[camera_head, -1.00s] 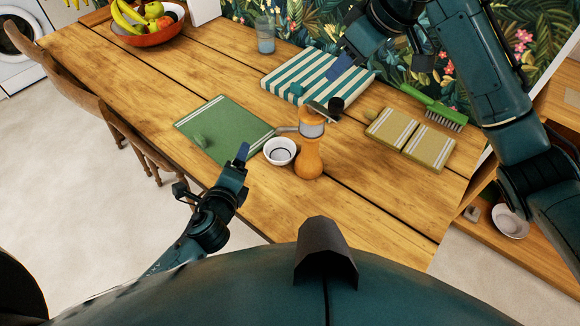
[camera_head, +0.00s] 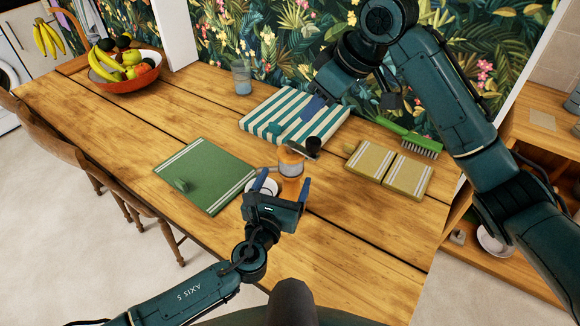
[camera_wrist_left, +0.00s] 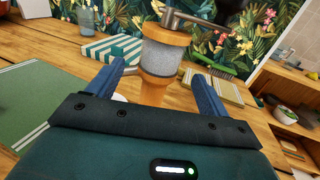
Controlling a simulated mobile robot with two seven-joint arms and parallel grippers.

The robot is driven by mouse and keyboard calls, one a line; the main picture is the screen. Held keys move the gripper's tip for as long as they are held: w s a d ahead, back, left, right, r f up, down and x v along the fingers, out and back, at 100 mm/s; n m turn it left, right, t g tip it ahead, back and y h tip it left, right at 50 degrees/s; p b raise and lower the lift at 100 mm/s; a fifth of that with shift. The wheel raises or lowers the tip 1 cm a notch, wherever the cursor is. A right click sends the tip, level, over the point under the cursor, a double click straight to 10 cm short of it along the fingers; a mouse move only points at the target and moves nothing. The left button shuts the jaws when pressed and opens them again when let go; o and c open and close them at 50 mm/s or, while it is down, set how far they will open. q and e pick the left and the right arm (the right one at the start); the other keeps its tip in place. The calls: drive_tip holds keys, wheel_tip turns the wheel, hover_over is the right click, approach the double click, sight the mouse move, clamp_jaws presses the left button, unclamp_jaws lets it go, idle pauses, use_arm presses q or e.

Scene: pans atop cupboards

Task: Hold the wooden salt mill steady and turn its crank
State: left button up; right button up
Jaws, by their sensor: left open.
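The wooden salt mill (camera_head: 291,165) stands upright on the table, with an orange-brown body and a grey band. Its metal crank with a black knob (camera_head: 314,143) points to the upper right. My left gripper (camera_head: 283,185) is open in front of the mill and hides its lower body. In the left wrist view, the mill (camera_wrist_left: 158,85) stands between the two blue fingers, with gaps on both sides, and the crank arm (camera_wrist_left: 195,22) runs right from its top.
A white bowl (camera_head: 262,187) is partly hidden behind my left gripper. A green mat (camera_head: 207,175) lies left, a striped cloth (camera_head: 262,121) behind, yellow cloths (camera_head: 390,170) and a green brush (camera_head: 409,137) right. A glass (camera_head: 241,78) and fruit bowl (camera_head: 127,84) stand farther back.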

sight(291, 166)
use_arm(q)
drive_tip(key=x, duration=0.5)
drive_tip(key=shift+w+d, duration=0.15)
drive_tip(key=shift+w, duration=0.2)
clamp_jaws()
idle(0.6)
